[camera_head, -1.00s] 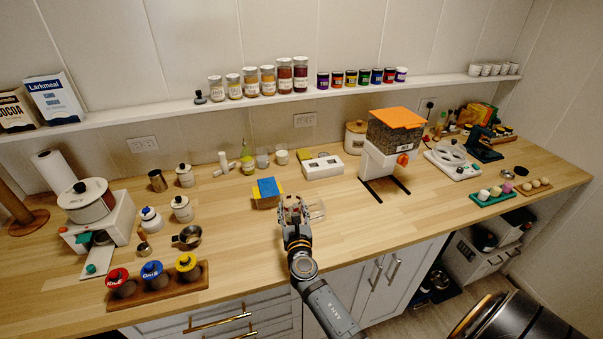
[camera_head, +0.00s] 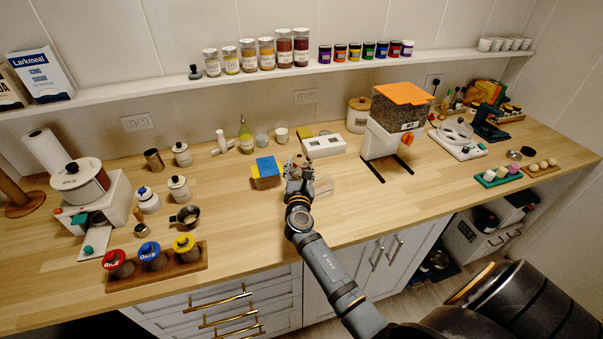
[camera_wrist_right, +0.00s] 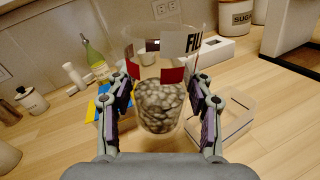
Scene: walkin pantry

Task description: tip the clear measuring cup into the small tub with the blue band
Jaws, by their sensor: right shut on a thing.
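A clear measuring cup (camera_wrist_right: 160,85) with red and white bands and dark lettering fills the middle of the right wrist view. Its lower part holds grey-brown beans or pellets. It stands roughly upright between the fingers of my right gripper (camera_wrist_right: 163,108), which is shut on it. In the head view my right gripper (camera_head: 298,168) is over the middle of the counter, just right of the blue and yellow sponges, and mostly hides the cup. A small container with a blue top (camera_head: 152,256) sits in the wooden rack at front left; I cannot tell whether it is the blue-banded tub. My left gripper is not in view.
A low clear box (camera_wrist_right: 238,118) is right of the cup, close by. The sponges (camera_head: 266,172) stand close on the left. A dispenser with an orange lid (camera_head: 403,93) stands further right. Counter (camera_head: 240,215) in front of the sponges is clear.

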